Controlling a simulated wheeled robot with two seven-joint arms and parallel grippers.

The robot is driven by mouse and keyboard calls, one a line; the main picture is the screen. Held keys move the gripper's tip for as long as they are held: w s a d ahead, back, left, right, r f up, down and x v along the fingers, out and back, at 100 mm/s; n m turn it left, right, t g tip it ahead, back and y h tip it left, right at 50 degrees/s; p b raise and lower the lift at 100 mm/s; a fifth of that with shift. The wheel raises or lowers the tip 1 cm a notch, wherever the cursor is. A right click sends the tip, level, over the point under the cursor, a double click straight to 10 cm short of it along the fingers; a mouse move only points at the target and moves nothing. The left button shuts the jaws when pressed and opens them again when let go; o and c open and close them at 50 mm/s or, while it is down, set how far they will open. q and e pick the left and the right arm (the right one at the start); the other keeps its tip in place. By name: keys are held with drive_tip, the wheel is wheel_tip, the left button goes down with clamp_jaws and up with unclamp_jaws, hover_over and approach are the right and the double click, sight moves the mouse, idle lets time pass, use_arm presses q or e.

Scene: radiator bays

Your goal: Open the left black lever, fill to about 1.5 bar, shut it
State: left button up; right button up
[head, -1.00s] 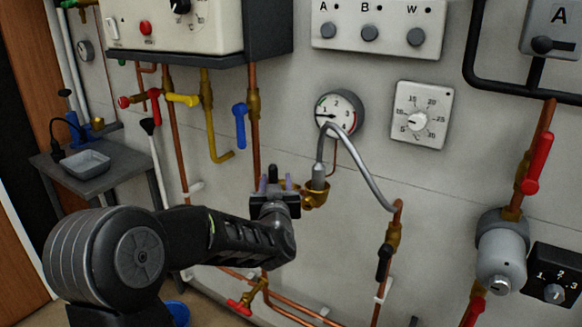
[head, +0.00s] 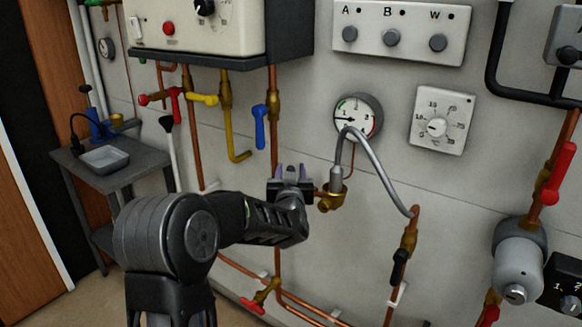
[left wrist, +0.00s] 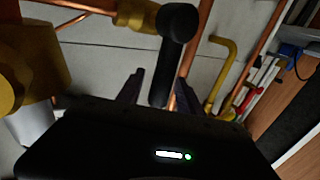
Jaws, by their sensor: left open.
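The left black lever shows in the left wrist view (left wrist: 172,60), on a brass valve (left wrist: 137,14) and crosswise to its pipe. My left gripper (head: 290,172) is open. In its wrist view the two fingers (left wrist: 156,92) stand either side of the lever's lower end; contact cannot be told. In the head view the gripper mostly hides this lever. A grey hose (head: 375,155) runs from a brass fitting (head: 331,198) to the right valve (head: 409,240), whose black lever (head: 399,268) hangs down. The gauge (head: 355,117) has its needle pointing left, toward the low end. My right gripper is out of view.
A blue lever (head: 260,127) and a yellow pipe (head: 229,130) are on the wall left of the gripper. Below is a red-handled valve (head: 254,304). A thermostat dial (head: 442,121) is right of the gauge. A grey side table (head: 80,170) stands at the left.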

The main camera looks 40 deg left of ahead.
use_arm(q)
drive_tip(key=shift+w+a, duration=0.4)
drive_tip(key=shift+w, duration=0.2)
clamp_jaws()
idle(1.1)
